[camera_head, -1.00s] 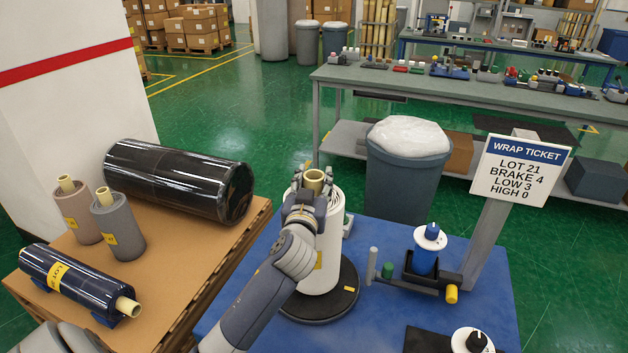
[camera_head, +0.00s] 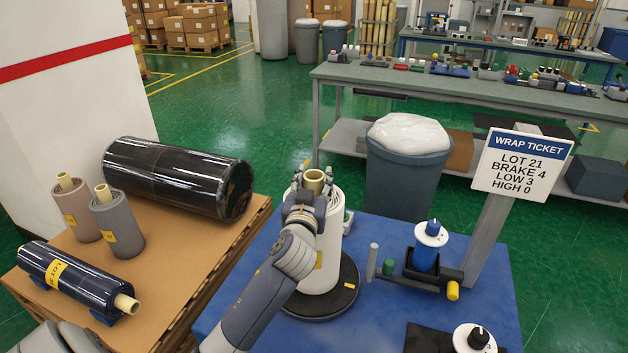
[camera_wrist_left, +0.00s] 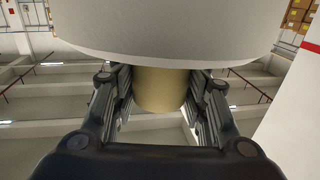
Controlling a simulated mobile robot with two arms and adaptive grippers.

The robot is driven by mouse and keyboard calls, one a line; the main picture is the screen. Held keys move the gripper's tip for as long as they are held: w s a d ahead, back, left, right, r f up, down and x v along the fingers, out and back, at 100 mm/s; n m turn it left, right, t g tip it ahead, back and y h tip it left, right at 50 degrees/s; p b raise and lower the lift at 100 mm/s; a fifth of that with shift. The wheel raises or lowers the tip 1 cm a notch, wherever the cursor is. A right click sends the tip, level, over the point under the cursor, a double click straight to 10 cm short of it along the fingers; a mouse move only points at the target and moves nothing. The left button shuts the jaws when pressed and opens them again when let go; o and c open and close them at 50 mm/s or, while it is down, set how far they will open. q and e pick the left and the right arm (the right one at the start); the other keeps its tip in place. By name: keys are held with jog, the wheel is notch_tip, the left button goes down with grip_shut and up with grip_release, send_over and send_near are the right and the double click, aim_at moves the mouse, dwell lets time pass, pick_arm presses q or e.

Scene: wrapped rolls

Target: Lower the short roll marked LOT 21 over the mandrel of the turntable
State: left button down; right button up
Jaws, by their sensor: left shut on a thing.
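A short white roll (camera_head: 327,250) with a yellow label and a tan core stands upright over the black turntable (camera_head: 335,303). The label is too small to read. My left gripper (camera_head: 311,187) is shut on the core's upper end. In the left wrist view the tan core (camera_wrist_left: 160,88) sits between the fingers, against the pale end of the roll (camera_wrist_left: 160,28). The roll's lower end is at or very near the disc; contact cannot be told. The mandrel is hidden. My right gripper is not in view.
The wrap ticket (camera_head: 522,163) stands on the blue table (camera_head: 400,320). A small blue spool device (camera_head: 427,255) is right of the turntable. At left, a pallet (camera_head: 190,260) carries a large black roll (camera_head: 175,177), two short rolls and a dark blue wrapped roll (camera_head: 75,280). A bin (camera_head: 405,180) stands behind.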

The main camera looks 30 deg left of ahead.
pick_arm(q)
jog(key=c, duration=0.8)
grip_release()
jog(key=shift+c, duration=0.2)
jog(key=shift+f, duration=0.2)
jog(key=v, duration=1.2)
jog(key=shift+r, duration=0.2)
